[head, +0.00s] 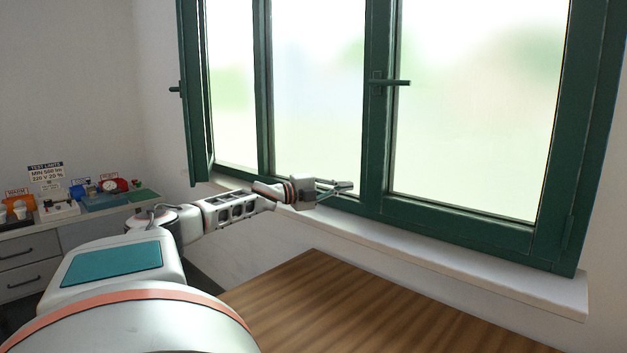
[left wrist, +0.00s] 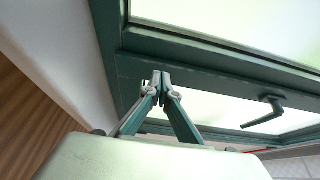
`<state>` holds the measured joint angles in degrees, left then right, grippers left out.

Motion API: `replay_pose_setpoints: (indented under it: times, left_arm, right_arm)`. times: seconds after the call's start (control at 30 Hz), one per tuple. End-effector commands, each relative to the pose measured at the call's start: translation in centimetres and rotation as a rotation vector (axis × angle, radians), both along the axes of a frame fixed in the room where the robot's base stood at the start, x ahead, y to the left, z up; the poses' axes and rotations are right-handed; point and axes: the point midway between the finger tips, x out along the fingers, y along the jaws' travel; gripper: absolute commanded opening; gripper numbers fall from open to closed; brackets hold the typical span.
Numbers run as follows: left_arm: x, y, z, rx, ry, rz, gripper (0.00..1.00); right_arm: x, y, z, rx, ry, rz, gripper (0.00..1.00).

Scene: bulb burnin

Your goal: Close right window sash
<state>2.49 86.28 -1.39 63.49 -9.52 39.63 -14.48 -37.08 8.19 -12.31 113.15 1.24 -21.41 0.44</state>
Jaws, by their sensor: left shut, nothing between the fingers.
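The window's green right sash (head: 376,150) has a lever handle (head: 390,82) on its left stile, pointing right. It looks flush or nearly flush with the frame; a small gap cannot be ruled out. My left gripper (head: 343,187) is shut and empty, at the sash's lower left corner, just above the sill. In the left wrist view the shut fingertips (left wrist: 161,82) show in front of a green sash bar (left wrist: 185,72); contact cannot be told. A handle (left wrist: 265,113) shows to their right. My right gripper is not in view.
The left sash (head: 194,120) stands angled into the room, with its own handle (head: 175,89). A white sill (head: 480,268) runs below the window. A wooden tabletop (head: 350,310) lies clear in front. A drawer unit (head: 25,262) with several small devices stands at left.

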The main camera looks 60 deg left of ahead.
Motion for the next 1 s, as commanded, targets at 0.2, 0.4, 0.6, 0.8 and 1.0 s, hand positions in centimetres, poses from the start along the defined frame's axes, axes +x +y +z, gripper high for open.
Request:
replay_pose_setpoints:
  times: [0.2,0.4,0.6,0.8,1.0]
  left_arm:
    - [-1.3,0.6,0.2,-0.001,0.005,-0.002,0.0]
    - [-2.7,1.4,-0.1,-0.001,0.009,0.0,0.0]
    - [-4.5,2.4,-0.1,0.0,0.007,0.0,0.0]
    - [-6.2,3.2,-0.2,-0.001,0.005,-0.001,0.0]
    - [-6.9,3.6,-0.3,0.0,0.005,-0.001,0.0]
  right_arm:
    - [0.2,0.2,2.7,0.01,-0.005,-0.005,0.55]
    - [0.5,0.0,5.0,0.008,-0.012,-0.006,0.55]
    - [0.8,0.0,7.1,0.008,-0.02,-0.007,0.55]
    - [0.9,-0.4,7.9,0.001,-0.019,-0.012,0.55]
    - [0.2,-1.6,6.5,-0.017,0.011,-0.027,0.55]
